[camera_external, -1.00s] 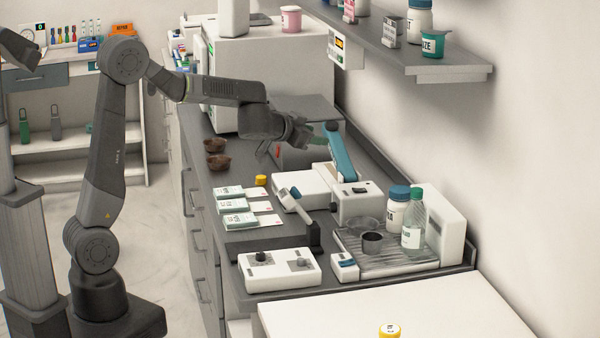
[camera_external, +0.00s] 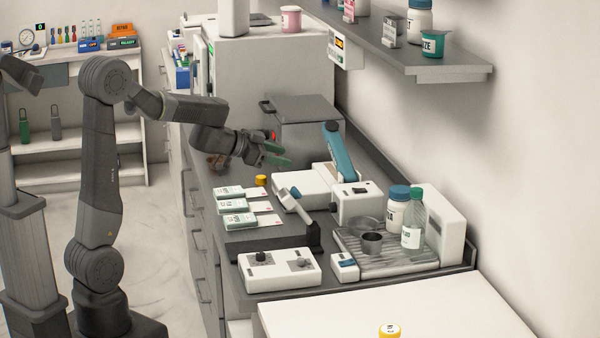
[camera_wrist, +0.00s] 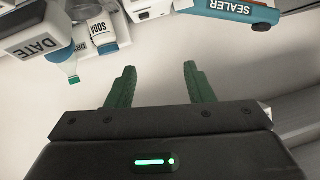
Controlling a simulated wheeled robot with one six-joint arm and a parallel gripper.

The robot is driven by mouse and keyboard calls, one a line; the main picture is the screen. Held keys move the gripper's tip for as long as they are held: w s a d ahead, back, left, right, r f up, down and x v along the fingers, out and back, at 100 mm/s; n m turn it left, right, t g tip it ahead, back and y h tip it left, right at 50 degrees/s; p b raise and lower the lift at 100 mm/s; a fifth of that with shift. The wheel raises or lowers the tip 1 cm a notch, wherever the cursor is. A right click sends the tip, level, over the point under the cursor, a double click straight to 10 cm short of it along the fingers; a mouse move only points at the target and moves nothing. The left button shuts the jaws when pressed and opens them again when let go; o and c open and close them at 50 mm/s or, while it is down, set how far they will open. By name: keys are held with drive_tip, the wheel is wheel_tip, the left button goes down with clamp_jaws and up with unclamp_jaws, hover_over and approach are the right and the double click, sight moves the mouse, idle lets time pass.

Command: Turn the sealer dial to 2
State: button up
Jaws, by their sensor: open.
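The sealer (camera_external: 310,185) is a white unit with a raised blue arm (camera_external: 340,150) on the counter. In the wrist view the blue arm (camera_wrist: 236,9) reads SEALER at the top right edge. In the wrist view my gripper (camera_wrist: 160,72) is open and empty.
A white box with two knobs (camera_external: 280,270) stands at the counter's front. White packets (camera_external: 233,205) lie left of the sealer. A blue-capped jar (camera_external: 397,210) and a clear bottle (camera_external: 412,235) stand to the right. A dark lidded box (camera_external: 304,112) is behind, and a shelf (camera_external: 440,68) overhangs.

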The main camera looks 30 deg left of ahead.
approach(330, 208)
drive_tip(key=v, duration=0.6)
drive_tip(key=x, duration=1.3)
drive_tip(key=shift+w+d+f, duration=0.15)
drive_tip(key=shift+w+f, duration=0.05)
drive_tip(key=shift+w, duration=0.15)
drive_tip(key=shift+c, duration=0.4)
drive_tip(key=c, duration=0.9)
